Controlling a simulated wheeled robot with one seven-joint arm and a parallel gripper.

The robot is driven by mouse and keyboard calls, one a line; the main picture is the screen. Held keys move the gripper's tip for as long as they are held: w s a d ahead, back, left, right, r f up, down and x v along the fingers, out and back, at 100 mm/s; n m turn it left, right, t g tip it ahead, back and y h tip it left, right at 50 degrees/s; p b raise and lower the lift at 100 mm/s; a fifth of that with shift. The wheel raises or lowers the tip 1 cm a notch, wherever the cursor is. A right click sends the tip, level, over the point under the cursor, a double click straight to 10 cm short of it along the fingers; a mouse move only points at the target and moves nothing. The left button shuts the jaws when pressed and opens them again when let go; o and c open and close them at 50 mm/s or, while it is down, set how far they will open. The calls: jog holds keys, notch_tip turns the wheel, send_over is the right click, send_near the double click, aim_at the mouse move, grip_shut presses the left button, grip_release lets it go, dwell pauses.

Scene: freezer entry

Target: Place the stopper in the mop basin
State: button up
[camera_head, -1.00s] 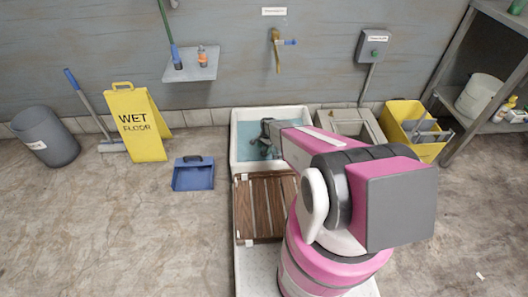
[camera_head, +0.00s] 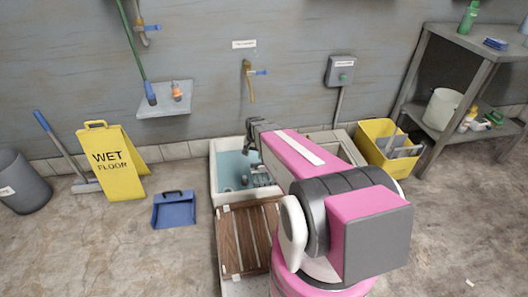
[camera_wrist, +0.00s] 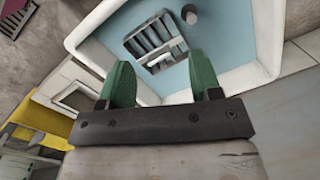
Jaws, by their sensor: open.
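The white mop basin (camera_head: 214,183) with blue water stands against the wall, and its pale rim and blue inside fill much of the wrist view (camera_wrist: 268,35). My gripper (camera_head: 256,172) is over the basin. A small dark grey round piece (camera_wrist: 190,14) shows on the basin's blue inside, beside a slatted grate (camera_wrist: 155,40). A small grey lump also shows in the basin in the head view (camera_head: 245,180). I cannot tell whether either is the stopper or the drain.
A brown slatted board (camera_head: 240,238) lies in front of the basin. A yellow bucket (camera_head: 377,133) stands at right near metal shelving (camera_head: 410,90). A blue dustpan (camera_head: 173,212) and a yellow wet-floor sign (camera_head: 112,165) are at left. A wall tap (camera_head: 248,82) hangs above the basin.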

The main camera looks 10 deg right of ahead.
jog(key=s+d+r+n, duration=0.3)
jog(key=s+r+n, duration=0.1)
jog(key=s+r, duration=1)
jog(key=shift+d+r+n+t+h, duration=0.15)
jog(key=shift+r+n+t+h, duration=0.2)
jog(key=shift+r, duration=0.25)
jog(key=shift+s, duration=0.1)
